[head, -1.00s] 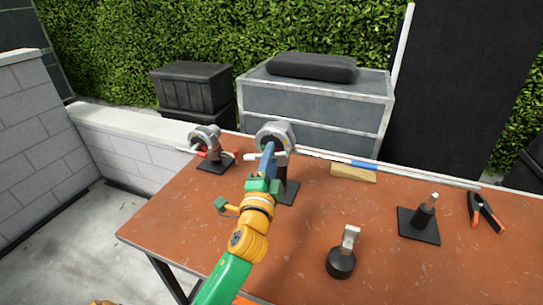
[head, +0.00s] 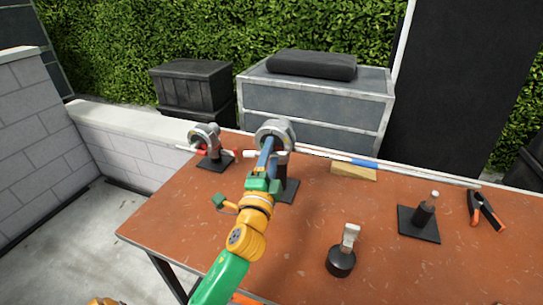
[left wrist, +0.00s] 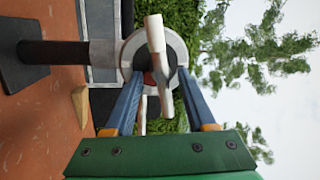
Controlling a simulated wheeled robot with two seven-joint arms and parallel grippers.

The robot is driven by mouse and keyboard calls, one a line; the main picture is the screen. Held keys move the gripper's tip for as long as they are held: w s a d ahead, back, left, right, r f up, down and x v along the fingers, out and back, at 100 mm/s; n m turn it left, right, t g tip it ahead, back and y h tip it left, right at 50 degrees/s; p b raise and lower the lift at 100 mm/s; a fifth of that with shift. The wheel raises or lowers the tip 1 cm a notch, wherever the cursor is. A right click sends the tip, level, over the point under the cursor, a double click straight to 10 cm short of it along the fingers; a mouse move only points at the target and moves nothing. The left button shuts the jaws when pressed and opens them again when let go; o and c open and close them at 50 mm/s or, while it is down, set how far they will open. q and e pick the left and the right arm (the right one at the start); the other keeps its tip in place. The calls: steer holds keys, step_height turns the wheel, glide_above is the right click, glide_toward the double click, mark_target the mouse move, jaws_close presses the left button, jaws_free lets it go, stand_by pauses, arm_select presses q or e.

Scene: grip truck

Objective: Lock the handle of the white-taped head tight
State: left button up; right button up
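The white-taped head (head: 275,133) is a round grey clamp on a dark post and base near the table's back edge. Its white handle (left wrist: 158,60) runs upright across the front of the disc in the left wrist view. My left gripper (left wrist: 160,76) is open, with its blue fingers on either side of the handle's lower part. I cannot tell whether either finger touches it. In the head view, the left gripper (head: 266,152) is in front of this head and hides part of it. My right gripper is not in view.
A red-handled head (head: 205,138) stands at the left. A wooden wedge (head: 353,173), a black-based stand (head: 419,224), a spring clamp (head: 487,210) and a round black mount (head: 341,262) lie around the right half.

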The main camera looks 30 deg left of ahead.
arm_select(q)
steer(key=shift+w+a+f, duration=0.1)
steer(key=shift+s+d+f, duration=0.1)
steer(key=shift+s+d, duration=0.1)
steer(key=shift+s, duration=0.1)
steer(key=b+v, duration=0.2)
steer(key=v, duration=0.4)
steer(key=shift+s, duration=0.25)
